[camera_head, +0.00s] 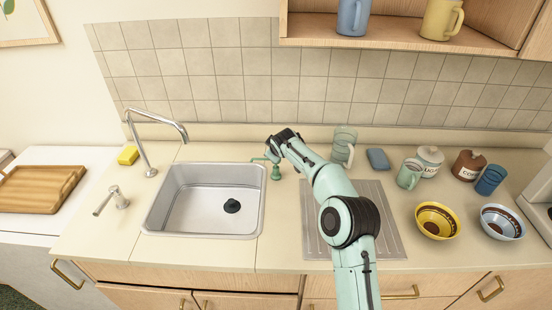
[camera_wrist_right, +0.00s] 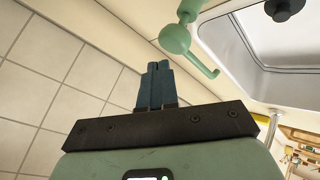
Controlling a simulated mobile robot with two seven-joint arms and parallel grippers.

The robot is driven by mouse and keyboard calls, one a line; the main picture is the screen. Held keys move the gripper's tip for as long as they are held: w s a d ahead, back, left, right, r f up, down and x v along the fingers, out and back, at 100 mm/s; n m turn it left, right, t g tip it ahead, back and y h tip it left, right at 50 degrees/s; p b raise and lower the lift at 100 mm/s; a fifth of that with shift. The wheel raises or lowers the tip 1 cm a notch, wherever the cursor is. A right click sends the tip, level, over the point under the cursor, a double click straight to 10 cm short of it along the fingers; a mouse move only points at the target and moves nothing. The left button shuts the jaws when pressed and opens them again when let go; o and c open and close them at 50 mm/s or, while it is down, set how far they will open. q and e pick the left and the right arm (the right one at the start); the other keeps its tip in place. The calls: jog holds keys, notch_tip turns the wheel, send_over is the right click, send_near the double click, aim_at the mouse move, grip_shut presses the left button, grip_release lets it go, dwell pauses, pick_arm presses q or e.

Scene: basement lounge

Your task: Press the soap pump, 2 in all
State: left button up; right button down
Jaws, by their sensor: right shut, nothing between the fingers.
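The green soap pump (camera_head: 276,171) stands on the counter just right of the sink's back right corner, with its thin spout pointing left over the sink edge. In the right wrist view the pump's round head and spout (camera_wrist_right: 176,39) show up and to the right of the fingertips. My right gripper (camera_head: 270,148) is just above and slightly left of the pump in the head view. Its dark blue fingers (camera_wrist_right: 155,68) are shut together with nothing between them. There is a visible gap between fingers and pump in the wrist view. My left gripper is not in view.
The steel sink (camera_head: 157,209) has a tall faucet (camera_head: 149,160) behind it and a silver lever fixture (camera_head: 112,200) at left. A clear glass (camera_head: 344,144), mugs, jars and two bowls stand at right. A tiled wall (camera_head: 220,85) rises behind the counter.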

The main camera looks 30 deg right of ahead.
dwell(0.5)
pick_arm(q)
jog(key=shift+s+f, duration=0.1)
pick_arm(e)
jog(key=shift+f, duration=0.45)
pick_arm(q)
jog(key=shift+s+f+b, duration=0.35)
pick_arm(e)
jog(key=shift+f, duration=1.05)
dwell(0.6)
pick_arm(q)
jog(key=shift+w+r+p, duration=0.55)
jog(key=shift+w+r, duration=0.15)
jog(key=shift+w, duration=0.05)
pick_arm(e)
jog(key=shift+r, duration=1.45)
jog(key=shift+r, duration=0.15)
